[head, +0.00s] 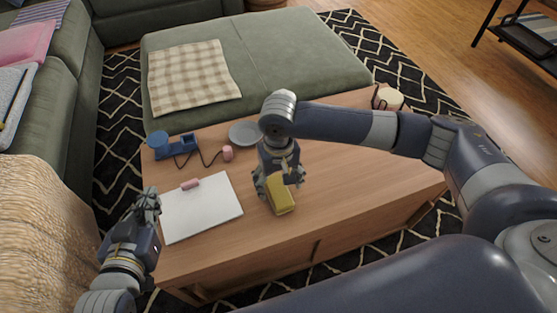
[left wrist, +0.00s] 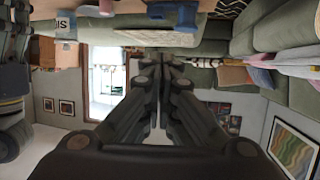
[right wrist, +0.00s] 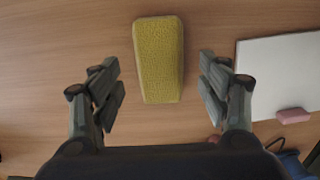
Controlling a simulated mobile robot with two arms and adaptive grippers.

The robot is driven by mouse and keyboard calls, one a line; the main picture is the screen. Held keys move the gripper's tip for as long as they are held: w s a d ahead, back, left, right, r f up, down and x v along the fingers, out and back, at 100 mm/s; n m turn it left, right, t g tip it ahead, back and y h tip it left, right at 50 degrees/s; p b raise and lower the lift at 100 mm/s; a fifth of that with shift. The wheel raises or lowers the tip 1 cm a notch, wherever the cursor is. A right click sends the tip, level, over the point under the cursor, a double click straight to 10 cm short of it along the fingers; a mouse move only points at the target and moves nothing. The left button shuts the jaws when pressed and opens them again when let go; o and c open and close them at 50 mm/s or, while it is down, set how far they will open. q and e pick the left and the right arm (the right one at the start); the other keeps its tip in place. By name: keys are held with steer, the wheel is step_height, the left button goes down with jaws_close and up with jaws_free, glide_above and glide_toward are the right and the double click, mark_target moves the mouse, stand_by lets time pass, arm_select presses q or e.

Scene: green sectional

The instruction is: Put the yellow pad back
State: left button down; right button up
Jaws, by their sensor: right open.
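The yellow pad (head: 281,200) is a textured block lying on the wooden table near its front edge. In the right wrist view the yellow pad (right wrist: 158,60) lies ahead of and between the fingers, apart from both. My right gripper (head: 279,186) is open just above the pad in the head view and partly covers it. Its two fingers (right wrist: 162,88) show spread apart in the right wrist view. My left gripper (head: 147,200) is beside the table's left edge, away from the pad. In the left wrist view its fingers (left wrist: 162,70) are together with nothing between them.
A white board (head: 203,210) with a pink block (head: 190,184) lies left of the pad. A blue object (head: 172,147) with a cable, a pink cup-like item (head: 228,153) and a grey plate (head: 243,133) are behind.

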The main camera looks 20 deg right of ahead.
mark_target(279, 191)
step_height(279, 191, up, 4)
steer(key=shift+r+p, duration=0.1)
steer(key=shift+p, duration=0.65)
steer(key=s+a+n+t+y+p, duration=0.2)
steer(key=s+a+n+y, duration=0.4)
steer(key=a, duration=0.5)
arm_select(q)
steer(key=s+a+f+g+y, duration=0.1)
steer(key=s+a+f+g, duration=0.1)
steer(key=s+f+g, duration=0.2)
steer(key=s+a+f+g+y, duration=0.1)
steer(key=s+f+g, duration=0.3)
steer(key=s, duration=0.5)
steer(key=shift+a+f+n+g+b, duration=0.3)
steer(key=shift+a+f, duration=0.55)
steer(key=shift+a, duration=0.05)
arm_select(e)
steer(key=s+d+f+m+t+h, duration=0.1)
steer(key=s+d+m+h, duration=0.1)
steer(key=s+d, duration=0.3)
steer(key=s+d+f+m+t+h, duration=0.1)
steer(key=s+d, duration=0.4)
steer(key=d, duration=0.7)
steer(key=shift+d+f+m+t+h, duration=0.35)
steer(key=shift+f+m+h, duration=0.35)
steer(key=shift+h, duration=0.5)
steer(key=shift+s, duration=0.1)
